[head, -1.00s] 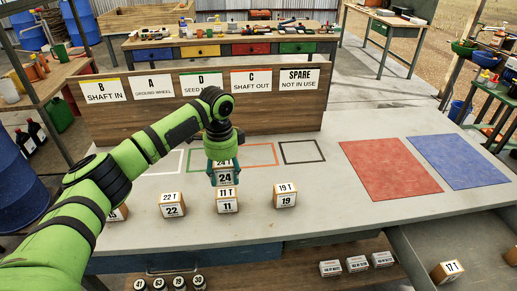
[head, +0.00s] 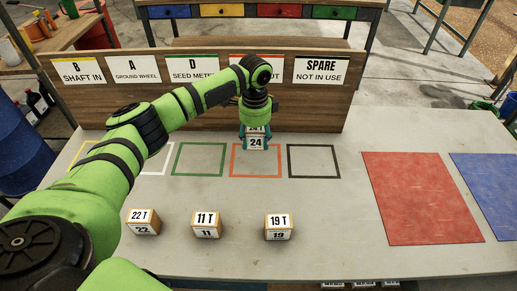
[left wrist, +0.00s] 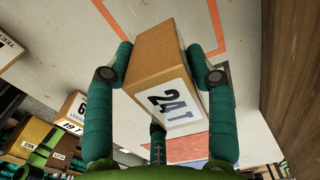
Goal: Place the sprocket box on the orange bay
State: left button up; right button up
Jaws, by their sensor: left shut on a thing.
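My left gripper (head: 256,134) is shut on the sprocket box marked 24 T (head: 256,143), a wooden-coloured box with white labels. In the head view it is at the back part of the orange bay (head: 255,176), an orange outline on the bench. In the left wrist view the teal fingers (left wrist: 160,75) hold the box (left wrist: 155,55) on both sides, and the orange line (left wrist: 215,28) shows beyond it. I cannot tell whether the box touches the bench. My right gripper is not in view.
Boxes 22 T (head: 143,222), 11 T (head: 207,225) and 19 T (head: 278,227) stand along the front. The green bay (head: 199,175) and black bay (head: 314,176) flank the orange one and are empty. A wooden sign board (head: 205,118) stands behind. Red (head: 420,197) and blue mats lie right.

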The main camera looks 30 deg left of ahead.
pick_arm(q)
notch_tip(320, 180, down, 2)
jog(key=shift+f, duration=0.15)
notch_tip(320, 180, down, 4)
jog(key=shift+w+f+p, duration=0.1)
jog(key=shift+p, duration=0.35)
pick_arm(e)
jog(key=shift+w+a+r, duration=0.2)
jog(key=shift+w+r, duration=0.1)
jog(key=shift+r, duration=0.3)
pick_arm(q)
jog(key=shift+f, duration=0.1)
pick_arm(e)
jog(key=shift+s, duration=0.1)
pick_arm(q)
jog(key=o, duration=1.3)
jog(key=shift+c, duration=0.2)
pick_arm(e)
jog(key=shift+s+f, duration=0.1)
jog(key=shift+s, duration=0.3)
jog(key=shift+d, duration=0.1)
